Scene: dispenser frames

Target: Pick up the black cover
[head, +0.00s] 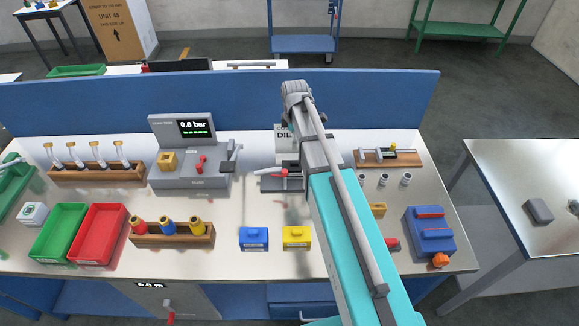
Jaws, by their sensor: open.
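No plainly black cover stands out on the bench. A dark grey block (538,211) with rounded edges lies on the separate table at the right and may be the black cover; I cannot tell for sure. My arm reaches up over the bench from the lower right. My gripper (287,122) is at its far end, in front of the blue panel and well to the left of the dark block. It is open, mostly hidden behind my own wrist, and I see nothing held in it.
A grey press-like device (282,180) with a red handle stands below my gripper. Nearby are a blue box (254,238), a yellow box (297,237), a gauge unit (190,165), and red (97,234) and green (59,232) trays. A blue panel (225,103) closes the bench's back.

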